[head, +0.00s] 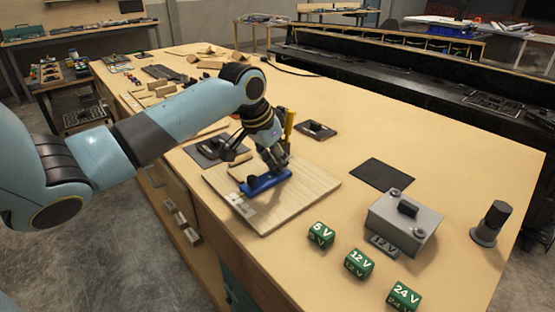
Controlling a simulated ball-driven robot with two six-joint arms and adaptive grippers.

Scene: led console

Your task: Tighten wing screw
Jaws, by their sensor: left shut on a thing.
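A blue fixture (266,183) lies on a light wooden board (308,187) on the workbench. My left gripper (276,164) points down over the fixture, its fingers low at the fixture's upper side. It is shut on a small part there, which I take for the wing screw. The fingers hide this part, so its shape and turn cannot be told. A yellow upright piece (289,124) shows right behind the gripper. My right gripper is not in view.
Green voltage blocks, 5 V (321,235), 12 V (359,264) and 24 V (404,297), stand near the front edge. A grey box (404,222), a dark cylinder (491,223) and a black mat (382,174) are to the right. Wooden pieces lie at the back left.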

